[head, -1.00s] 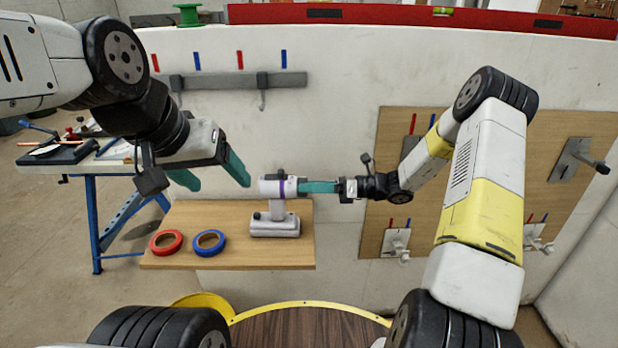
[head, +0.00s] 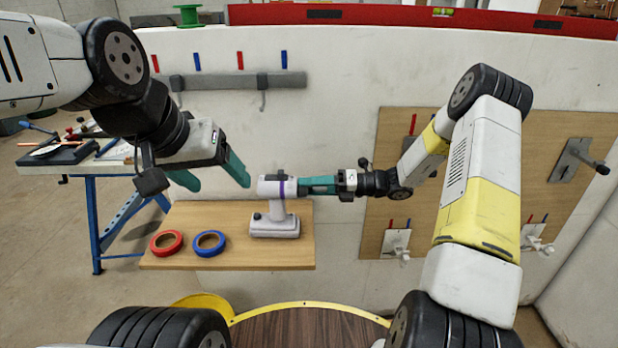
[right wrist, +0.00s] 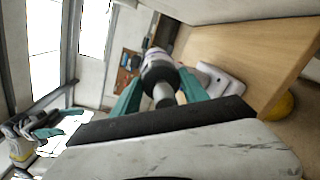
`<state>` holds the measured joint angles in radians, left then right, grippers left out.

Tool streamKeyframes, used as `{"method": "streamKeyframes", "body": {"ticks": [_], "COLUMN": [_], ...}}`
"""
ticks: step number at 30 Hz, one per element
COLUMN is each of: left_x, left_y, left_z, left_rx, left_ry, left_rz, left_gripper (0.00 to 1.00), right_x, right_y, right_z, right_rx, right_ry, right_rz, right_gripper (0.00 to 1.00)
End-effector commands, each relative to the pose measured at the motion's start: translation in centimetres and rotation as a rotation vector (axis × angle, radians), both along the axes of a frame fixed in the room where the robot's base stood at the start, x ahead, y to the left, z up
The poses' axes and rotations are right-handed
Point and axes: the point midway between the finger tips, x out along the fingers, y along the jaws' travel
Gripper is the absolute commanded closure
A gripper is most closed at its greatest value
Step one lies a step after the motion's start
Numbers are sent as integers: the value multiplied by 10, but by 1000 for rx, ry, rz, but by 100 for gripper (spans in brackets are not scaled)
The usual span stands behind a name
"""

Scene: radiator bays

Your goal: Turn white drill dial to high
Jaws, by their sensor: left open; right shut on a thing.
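The white drill (head: 274,220) stands upright on its base on the wooden shelf (head: 180,263), with a purple ring around its body. My right gripper (head: 300,186) comes in from the right and is shut on the drill's right end; in the right wrist view its green fingers (right wrist: 158,97) sit either side of the drill's rounded end (right wrist: 162,75). The dial and its marks are too small to read. My left gripper (head: 217,176) is open and empty, above and to the left of the drill.
A red tape roll (head: 166,234) and a blue tape roll (head: 209,234) lie on the shelf left of the drill. A hook rail (head: 240,82) is on the white wall behind. A wooden panel (head: 385,150) with levers hangs at right.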

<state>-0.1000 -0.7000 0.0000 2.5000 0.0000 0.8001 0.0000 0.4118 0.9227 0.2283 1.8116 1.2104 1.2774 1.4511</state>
Motion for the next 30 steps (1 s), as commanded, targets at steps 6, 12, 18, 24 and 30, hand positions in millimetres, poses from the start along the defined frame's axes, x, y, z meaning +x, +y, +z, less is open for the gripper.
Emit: {"method": "streamKeyframes", "body": {"ticks": [6, 12, 18, 24, 30], "left_x": [0, 0, 0, 0, 0], "left_y": [0, 0, 0, 0, 0], "left_z": [0, 0, 0, 0, 0], "left_rx": [0, 0, 0, 0, 0], "left_ry": [0, 0, 0, 0, 0], "left_rz": [0, 0, 0, 0, 0], "left_gripper": [27, 27, 27, 27, 27], "right_x": [1, 0, 0, 0, -2], "right_y": [-1, -1, 0, -6, -37], "right_z": [-1, -1, 0, 0, 2], "right_rx": [-3, -3, -1, -1, -3], "right_ry": [0, 0, -1, -1, -3], "right_rz": [-2, -2, 0, -2, -4], "right_gripper": [89, 29, 27, 27, 27]}}
